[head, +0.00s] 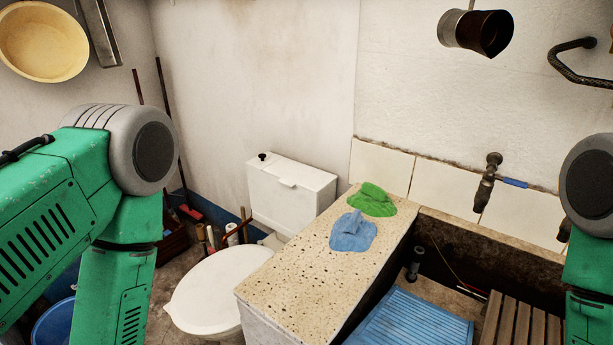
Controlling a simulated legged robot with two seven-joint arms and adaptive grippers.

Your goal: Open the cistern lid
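The white cistern (284,203) stands against the back wall, behind the toilet bowl. Its white lid (296,176) lies flat on top and looks closed, with a small dark knob (262,156) at its back left and a small tab at its front edge. My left arm comes in from the left, and my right arm shows at the right edge. Both grippers are outside the view, so I cannot see their fingers.
A speckled stone counter (300,275) right of the toilet (215,290) bears a green cloth (372,199) and a blue cloth (353,233). The trough, with a blue washboard (415,322) and a wooden rack (520,325), lies further right. A tap (487,180) juts from the wall.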

